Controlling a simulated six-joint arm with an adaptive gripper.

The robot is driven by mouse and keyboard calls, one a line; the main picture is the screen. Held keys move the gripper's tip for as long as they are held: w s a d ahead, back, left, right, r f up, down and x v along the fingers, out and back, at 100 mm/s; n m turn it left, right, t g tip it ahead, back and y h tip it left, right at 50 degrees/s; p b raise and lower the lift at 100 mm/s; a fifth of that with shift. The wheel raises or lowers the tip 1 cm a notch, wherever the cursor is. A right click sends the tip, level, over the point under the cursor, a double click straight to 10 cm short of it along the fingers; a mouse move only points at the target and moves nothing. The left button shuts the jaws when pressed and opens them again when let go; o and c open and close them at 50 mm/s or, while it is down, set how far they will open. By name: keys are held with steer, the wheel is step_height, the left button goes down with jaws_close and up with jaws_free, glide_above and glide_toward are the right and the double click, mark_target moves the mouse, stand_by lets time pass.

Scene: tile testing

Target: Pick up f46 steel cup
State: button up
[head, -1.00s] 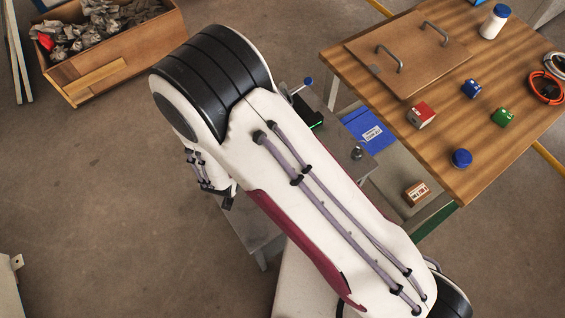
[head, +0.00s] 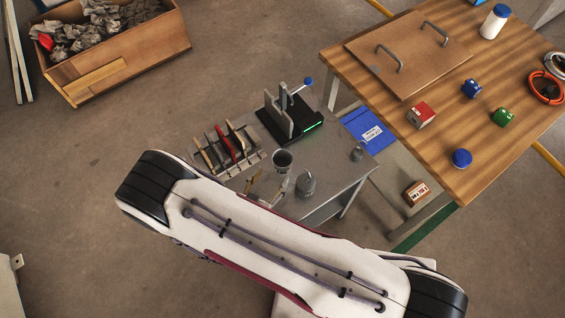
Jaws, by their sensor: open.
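A steel cup (head: 282,160) with a dark open top stands upright on the small grey table (head: 345,180), near its middle. I cannot read any marking on it. A grey metal piece with a narrower top (head: 306,184) stands to its lower right, and a smaller metal piece (head: 357,153) stands farther right. My arm crosses the lower part of the head view, below the cup. My gripper is not visible; the arm seems to hide it. Nothing is seen touching the cup.
A rack of upright tiles (head: 226,147) stands left of the cup. A black device with a grey upright and green light (head: 290,118) stands behind it. Tan and pale items (head: 253,184) lie close in front. A wooden table (head: 440,140) is at right.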

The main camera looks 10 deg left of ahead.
mark_target(279, 167)
steer(key=shift+s+d+r+m+t, duration=0.2)
steer(key=shift+d+r+m+t, duration=0.1)
steer(key=shift+d+r+t, duration=0.25)
steer(key=shift+a+f, duration=0.1)
steer(key=shift+f, duration=0.05)
steer(key=shift+x, duration=1.35)
steer(key=shift+r+x, duration=0.15)
steer(key=shift+x, duration=1.15)
steer(key=shift+r+x, duration=0.1)
steer(key=shift+x, duration=1.15)
steer(key=shift+w, duration=0.1)
steer(key=c, duration=1)
